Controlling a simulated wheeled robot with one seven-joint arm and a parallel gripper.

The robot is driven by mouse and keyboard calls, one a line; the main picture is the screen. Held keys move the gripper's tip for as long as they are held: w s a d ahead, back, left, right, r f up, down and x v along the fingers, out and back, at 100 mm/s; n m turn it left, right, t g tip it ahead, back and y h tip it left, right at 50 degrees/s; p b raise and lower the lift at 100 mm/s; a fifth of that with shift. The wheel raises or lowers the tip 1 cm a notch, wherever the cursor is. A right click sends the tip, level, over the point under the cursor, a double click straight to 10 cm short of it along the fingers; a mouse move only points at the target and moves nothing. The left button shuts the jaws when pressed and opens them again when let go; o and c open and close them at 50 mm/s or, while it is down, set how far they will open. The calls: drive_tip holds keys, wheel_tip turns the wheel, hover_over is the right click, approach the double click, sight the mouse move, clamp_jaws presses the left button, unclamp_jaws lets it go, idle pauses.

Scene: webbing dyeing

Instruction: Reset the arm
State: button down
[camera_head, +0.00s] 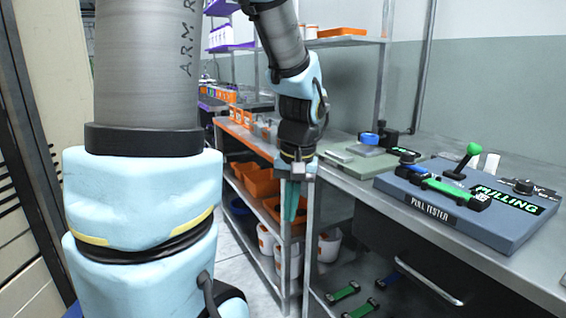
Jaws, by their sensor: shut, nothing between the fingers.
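My arm reaches in from the top of the head view, with one large link close on the left and the forearm hanging down in the middle. My gripper (292,205) points downward at the front edge of the metal bench. Its teal fingers are together, with nothing seen between them. It hangs in front of the shelving unit and left of the pull tester (447,205), apart from the tester. The tester is a blue-grey box with a green-handled lever (463,160) and a green strap (455,189) across its top.
A metal bench (350,185) runs along the right, with a grey-green device (372,158) at its back. Orange bins (262,181) and white buckets (329,245) stand on shelves behind my gripper. Straps (342,293) lie below the bench. A strip of floor (232,262) shows left of the shelves.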

drive_tip(key=s+a+f+h, duration=0.1)
drive_tip(key=s+a+f, duration=0.25)
drive_tip(key=a, duration=0.55)
wheel_tip(320, 180, up, 13)
drive_tip(key=p, duration=1.3)
drive_tip(key=shift+w+d+t, duration=0.3)
drive_tip(key=shift+d, duration=0.1)
